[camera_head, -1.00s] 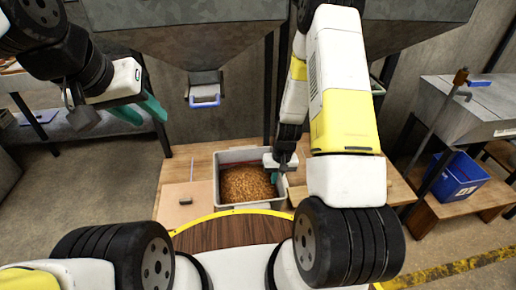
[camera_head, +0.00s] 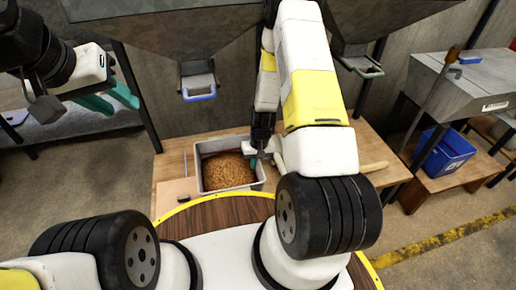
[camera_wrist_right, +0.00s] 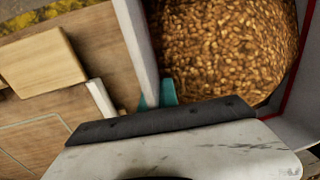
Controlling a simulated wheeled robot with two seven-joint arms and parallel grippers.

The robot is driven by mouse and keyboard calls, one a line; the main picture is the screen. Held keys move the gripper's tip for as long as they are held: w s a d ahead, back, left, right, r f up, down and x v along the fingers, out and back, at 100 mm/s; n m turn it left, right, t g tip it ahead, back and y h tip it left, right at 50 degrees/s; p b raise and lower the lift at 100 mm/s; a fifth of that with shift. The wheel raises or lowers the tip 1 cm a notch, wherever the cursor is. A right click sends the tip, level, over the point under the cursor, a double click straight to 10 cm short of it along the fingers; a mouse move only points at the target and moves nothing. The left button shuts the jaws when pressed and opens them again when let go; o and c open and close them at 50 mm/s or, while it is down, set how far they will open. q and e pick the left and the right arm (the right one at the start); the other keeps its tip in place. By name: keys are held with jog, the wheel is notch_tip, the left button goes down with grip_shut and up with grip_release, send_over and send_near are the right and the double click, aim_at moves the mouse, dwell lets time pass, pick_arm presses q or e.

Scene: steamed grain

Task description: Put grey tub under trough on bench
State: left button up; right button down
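The grey tub (camera_head: 198,173), full of brown grain (camera_head: 227,171), is at the wooden bench, below and slightly right of the trough (camera_head: 197,70) with the blue-handled outlet. I cannot tell whether its base touches the bench. My right gripper (camera_head: 259,157) is at the tub's right rim. In the right wrist view its teal fingertips (camera_wrist_right: 157,94) sit on both sides of the tub wall (camera_wrist_right: 137,40), shut on it; the grain (camera_wrist_right: 225,45) fills the tub beside them. My left gripper (camera_head: 112,98) is open and empty, raised at the upper left.
The bench (camera_head: 173,165) holds a pale board with a small dark block (camera_head: 184,198) left of the tub. A second outlet (camera_head: 365,67) hangs at the right. A blue crate (camera_head: 447,153) sits on a low wooden stand farther right. Dark posts flank the bench.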

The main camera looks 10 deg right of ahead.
send_over(238, 170)
jog(key=shift+s+d+f, duration=0.15)
jog(key=shift+s+f, duration=0.05)
jog(key=shift+f, duration=0.05)
jog(key=shift+w+a+f, duration=0.1)
jog(key=shift+a+f, duration=0.05)
jog(key=shift+f, duration=0.75)
jog(key=shift+w+a+f, duration=0.1)
jog(key=shift+f, duration=0.75)
jog(key=shift+f, duration=0.2)
jog(key=c, duration=2)
grip_release()
jog(key=shift+s+f, duration=0.1)
jog(key=shift+f, duration=0.05)
jog(key=o, duration=0.4)
